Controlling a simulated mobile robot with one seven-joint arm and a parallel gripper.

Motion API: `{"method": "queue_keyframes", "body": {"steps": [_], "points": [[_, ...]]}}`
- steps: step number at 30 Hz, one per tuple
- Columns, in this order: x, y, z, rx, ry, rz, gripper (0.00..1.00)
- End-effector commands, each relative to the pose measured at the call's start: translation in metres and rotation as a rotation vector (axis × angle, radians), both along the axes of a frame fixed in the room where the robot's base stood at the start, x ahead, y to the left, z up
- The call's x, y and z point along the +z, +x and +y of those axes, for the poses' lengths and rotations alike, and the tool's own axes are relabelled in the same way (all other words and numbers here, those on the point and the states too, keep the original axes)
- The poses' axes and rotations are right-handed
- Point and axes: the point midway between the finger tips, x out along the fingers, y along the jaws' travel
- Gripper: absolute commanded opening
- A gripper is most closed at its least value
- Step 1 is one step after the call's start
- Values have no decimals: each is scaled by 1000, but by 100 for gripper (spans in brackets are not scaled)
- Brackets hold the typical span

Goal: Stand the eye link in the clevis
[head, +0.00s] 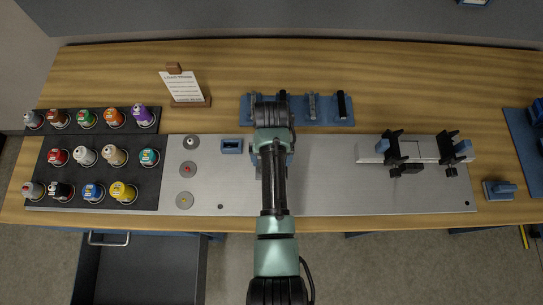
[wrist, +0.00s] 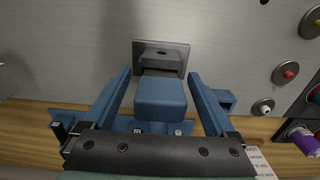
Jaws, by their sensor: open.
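My gripper (wrist: 160,80) is open over the metal plate, its two blue fingers on either side of a blue block (wrist: 160,100). Gaps show between the block and both fingers. Just beyond the block is a grey slotted metal piece (wrist: 162,47), which looks like the clevis. The block may be the top of the eye link; I cannot tell whether it is seated in the grey piece. In the head view my arm and gripper (head: 272,145) hide most of this spot.
A blue rack (head: 333,121) with dark and grey parts stands behind my gripper. A small blue slotted block (head: 231,146) is to its left. Paint bottles (head: 86,156) fill a dark tray further left. A black-clamped fixture (head: 405,155) stands right; the front plate (head: 340,195) is clear.

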Motion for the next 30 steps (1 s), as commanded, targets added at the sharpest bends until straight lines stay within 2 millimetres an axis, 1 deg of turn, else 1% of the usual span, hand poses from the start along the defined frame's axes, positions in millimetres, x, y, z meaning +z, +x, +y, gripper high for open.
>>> {"method": "queue_keyframes", "body": {"steps": [10,14,30], "points": [[0,0,0,0,0,1,100],[3,0,0,0,0,0,100],[40,0,0,0,0,0,100]]}}
